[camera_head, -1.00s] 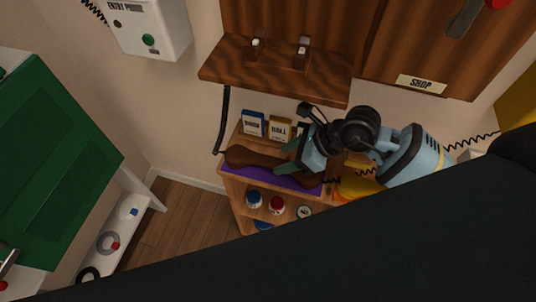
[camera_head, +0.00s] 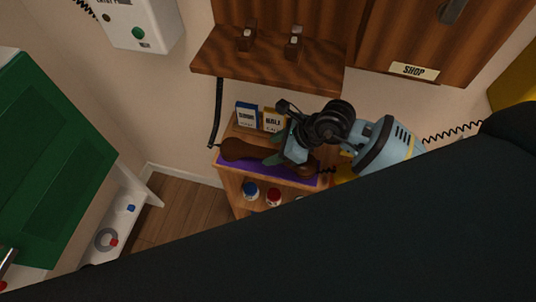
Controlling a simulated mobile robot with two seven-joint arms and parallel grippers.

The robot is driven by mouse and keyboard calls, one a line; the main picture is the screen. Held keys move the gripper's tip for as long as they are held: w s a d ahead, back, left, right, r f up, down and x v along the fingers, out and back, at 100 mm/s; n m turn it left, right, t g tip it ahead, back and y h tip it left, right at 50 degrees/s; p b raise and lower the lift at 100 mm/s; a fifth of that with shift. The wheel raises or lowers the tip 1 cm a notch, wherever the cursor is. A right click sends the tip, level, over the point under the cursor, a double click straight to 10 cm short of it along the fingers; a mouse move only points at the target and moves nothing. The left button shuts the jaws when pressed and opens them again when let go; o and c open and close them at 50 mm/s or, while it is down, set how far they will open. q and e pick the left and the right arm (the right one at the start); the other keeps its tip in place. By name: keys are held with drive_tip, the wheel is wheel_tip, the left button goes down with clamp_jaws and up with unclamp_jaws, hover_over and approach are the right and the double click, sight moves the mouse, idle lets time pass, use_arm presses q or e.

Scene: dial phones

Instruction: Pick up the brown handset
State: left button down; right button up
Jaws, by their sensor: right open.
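The brown handset (camera_head: 241,151) lies on a purple mat (camera_head: 232,164) on top of a small wooden shelf unit. Its left end shows clearly; its middle is partly hidden by my right gripper (camera_head: 277,157). My right gripper comes in from the right, with its fingers over the handset's middle. It is open; whether the fingers touch the handset cannot be told. My left gripper is not in view.
A blue box (camera_head: 246,114) and a yellow-and-white box (camera_head: 272,120) stand behind the handset. A wooden wall shelf (camera_head: 265,66) with two cradle posts juts out above. Jars (camera_head: 250,190) stand on the lower shelf. A green panel (camera_head: 45,160) is at left.

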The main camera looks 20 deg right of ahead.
sight(268, 152)
drive_tip(key=shift+x, duration=1.55)
drive_tip(key=shift+s, duration=0.1)
clamp_jaws()
drive_tip(key=shift+r, duration=0.15)
drive_tip(key=shift+r, duration=0.55)
wheel_tip(268, 152, up, 3)
drive_tip(key=shift+f, duration=0.25)
drive_tip(key=s+a+r, duration=0.1)
drive_tip(key=s+a, duration=0.2)
drive_tip(key=s, duration=1.2)
drive_tip(key=shift+s+a, duration=0.25)
drive_tip(key=shift+s, duration=0.05)
